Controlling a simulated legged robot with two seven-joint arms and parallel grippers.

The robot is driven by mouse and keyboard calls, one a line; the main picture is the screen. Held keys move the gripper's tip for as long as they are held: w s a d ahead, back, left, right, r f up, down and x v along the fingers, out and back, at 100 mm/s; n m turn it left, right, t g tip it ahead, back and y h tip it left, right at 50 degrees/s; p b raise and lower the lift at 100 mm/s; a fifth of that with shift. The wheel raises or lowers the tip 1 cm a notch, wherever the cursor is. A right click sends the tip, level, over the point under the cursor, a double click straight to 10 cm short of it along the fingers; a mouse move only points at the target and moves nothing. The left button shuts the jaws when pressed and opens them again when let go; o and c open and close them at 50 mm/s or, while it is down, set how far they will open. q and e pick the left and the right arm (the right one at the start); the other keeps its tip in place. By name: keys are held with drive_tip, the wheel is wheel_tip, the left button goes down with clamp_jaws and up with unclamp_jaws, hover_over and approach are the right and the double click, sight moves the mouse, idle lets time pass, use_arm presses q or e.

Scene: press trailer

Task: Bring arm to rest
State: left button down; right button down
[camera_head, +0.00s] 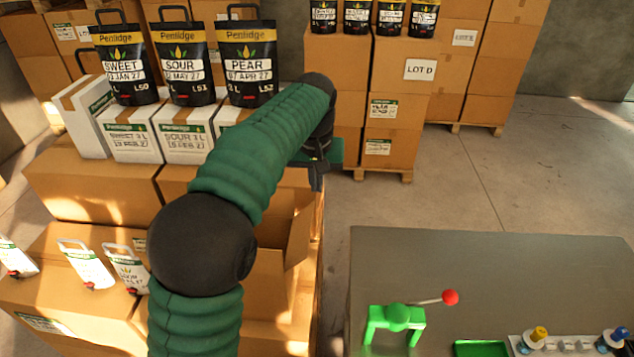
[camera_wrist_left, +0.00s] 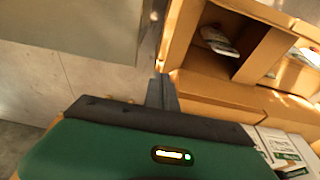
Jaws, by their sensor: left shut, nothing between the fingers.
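My left arm comes up from the bottom of the head view in green sleeves and bends away over the stacked cartons. My left gripper (camera_head: 317,180) is at its far end, partly hidden behind the wrist, above the right edge of the carton stack. In the left wrist view its fingers (camera_wrist_left: 161,92) are together with nothing between them. It touches nothing that I can see. My right gripper is in neither view.
An open carton (camera_head: 272,290) stands below the arm; a pouch (camera_wrist_left: 220,40) lies inside it. Black pouches (camera_head: 190,60) stand on white boxes behind. A grey table (camera_head: 480,270) at right holds a green press (camera_head: 396,318) with a red-knobbed lever. Bare floor (camera_head: 400,205) lies between.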

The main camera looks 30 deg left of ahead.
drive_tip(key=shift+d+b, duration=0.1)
drive_tip(key=shift+b, duration=0.2)
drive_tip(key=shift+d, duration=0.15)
